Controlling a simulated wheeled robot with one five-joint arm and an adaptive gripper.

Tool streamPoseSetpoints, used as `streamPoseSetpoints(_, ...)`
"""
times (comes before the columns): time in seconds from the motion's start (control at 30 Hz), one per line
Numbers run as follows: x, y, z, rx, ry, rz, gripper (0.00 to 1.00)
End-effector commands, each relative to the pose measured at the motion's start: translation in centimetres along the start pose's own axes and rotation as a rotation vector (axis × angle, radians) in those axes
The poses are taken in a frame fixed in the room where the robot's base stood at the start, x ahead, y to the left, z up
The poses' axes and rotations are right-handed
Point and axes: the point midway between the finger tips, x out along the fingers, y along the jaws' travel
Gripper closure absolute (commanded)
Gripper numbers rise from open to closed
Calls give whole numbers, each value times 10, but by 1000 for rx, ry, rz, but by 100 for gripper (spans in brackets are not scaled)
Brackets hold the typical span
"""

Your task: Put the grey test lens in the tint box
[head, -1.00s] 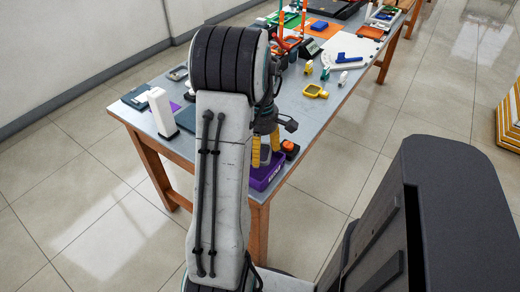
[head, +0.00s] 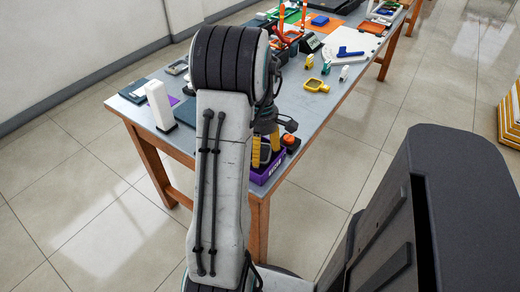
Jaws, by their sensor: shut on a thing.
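My gripper (head: 265,150) has yellow fingers and points down at the near corner of the table. It is shut on a small grey piece (head: 265,153), which looks like the grey test lens. The purple box (head: 264,178), with pale lettering on its front, stands on the table directly below and around the fingertips. I take it for the tint box. My arm covers its left part. I cannot tell whether the lens touches the box or is inside its rim.
A black and orange item (head: 291,143) stands just right of the purple box. A white upright block (head: 160,107) stands to the left. A yellow frame-like piece (head: 316,85) lies farther back. The table (head: 325,115) has clear room at its right edge.

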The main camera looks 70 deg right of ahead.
Motion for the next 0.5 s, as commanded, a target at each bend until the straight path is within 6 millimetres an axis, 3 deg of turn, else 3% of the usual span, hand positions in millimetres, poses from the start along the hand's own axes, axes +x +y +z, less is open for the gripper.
streamPoseSetpoints(0.43, 8, 0, 0, 0, 0, -1, 66)
streamPoseSetpoints(0.47, 7, 0, 0, 0, 0, 0, 29)
streamPoseSetpoints(0.5, 7, 0, 0, 0, 0, 0, 25)
